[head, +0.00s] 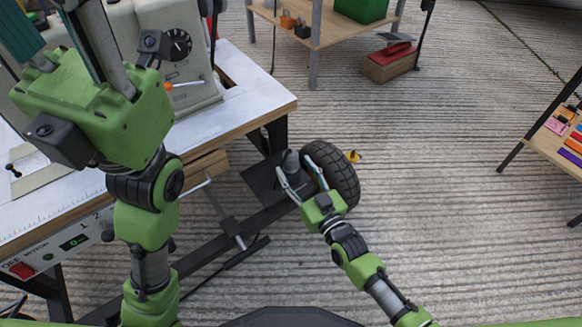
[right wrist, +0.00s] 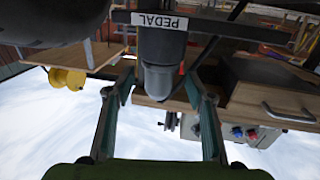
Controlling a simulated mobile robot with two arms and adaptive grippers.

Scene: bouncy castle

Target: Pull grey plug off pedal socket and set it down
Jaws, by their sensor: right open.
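The grey plug (head: 291,160) stands low beside the sewing table, near a black wheel. In the right wrist view the plug (right wrist: 161,82) sits at a dark socket block (right wrist: 160,44), by a bar labelled PEDAL (right wrist: 158,20). My right gripper (head: 297,173) is open, its fingers reaching to either side of the plug. In the right wrist view my right gripper's fingers (right wrist: 156,97) show a gap on both sides of the plug. My left gripper (head: 98,108) is raised over the table at the upper left; its fingertips are cut off by the frame.
The black wheel (head: 334,172) is close to my right gripper's right side. The white worktable (head: 245,92) with a large machine fills the left. A yellow thing (head: 354,156) lies past the wheel. A wooden shelf (head: 335,27) stands at the back.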

